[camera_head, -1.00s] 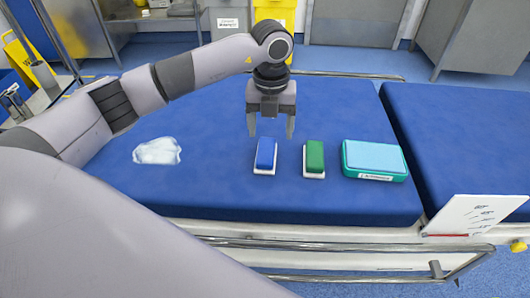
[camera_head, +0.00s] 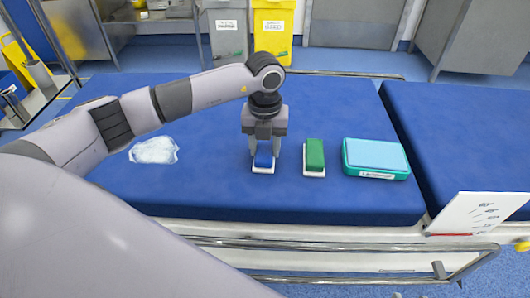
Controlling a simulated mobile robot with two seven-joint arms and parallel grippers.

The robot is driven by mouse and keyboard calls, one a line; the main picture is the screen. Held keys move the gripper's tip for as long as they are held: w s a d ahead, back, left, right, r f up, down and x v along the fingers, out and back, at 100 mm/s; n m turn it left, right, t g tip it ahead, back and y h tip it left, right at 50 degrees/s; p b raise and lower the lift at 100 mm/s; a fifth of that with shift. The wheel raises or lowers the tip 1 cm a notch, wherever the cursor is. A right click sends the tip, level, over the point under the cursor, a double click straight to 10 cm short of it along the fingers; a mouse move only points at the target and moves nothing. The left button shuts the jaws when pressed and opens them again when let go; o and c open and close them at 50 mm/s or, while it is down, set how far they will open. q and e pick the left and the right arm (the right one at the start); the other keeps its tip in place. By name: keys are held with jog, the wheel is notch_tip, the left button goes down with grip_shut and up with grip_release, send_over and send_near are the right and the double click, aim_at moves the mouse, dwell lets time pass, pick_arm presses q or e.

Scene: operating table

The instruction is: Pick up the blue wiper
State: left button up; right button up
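The blue wiper (camera_head: 264,159), a blue block on a white base, lies on the blue operating table (camera_head: 215,190) near its front middle. My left gripper (camera_head: 264,153) points down over it, with a finger on each side of the blue block. The fingers stand apart; whether they touch the wiper I cannot tell. The upper part of the wiper is hidden by the gripper. My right gripper does not show.
A green wiper (camera_head: 315,155) stands close to the right of the blue one. A teal box (camera_head: 375,158) lies further right. A crumpled clear-white bag (camera_head: 154,151) lies at the left. A metal rail (camera_head: 340,247) runs along the table's front.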

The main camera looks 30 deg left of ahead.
aim_at(265, 148)
pick_arm(q)
jog(key=shift+c, duration=1.1)
jog(key=shift+r, duration=0.55)
notch_tip(265, 148, up, 19)
jog(key=p, duration=0.4)
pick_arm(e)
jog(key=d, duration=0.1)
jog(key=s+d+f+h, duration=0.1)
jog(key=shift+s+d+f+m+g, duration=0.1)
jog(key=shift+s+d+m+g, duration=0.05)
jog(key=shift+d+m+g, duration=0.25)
pick_arm(q)
jog(key=shift+o, duration=0.7)
jog(key=shift+f, duration=0.1)
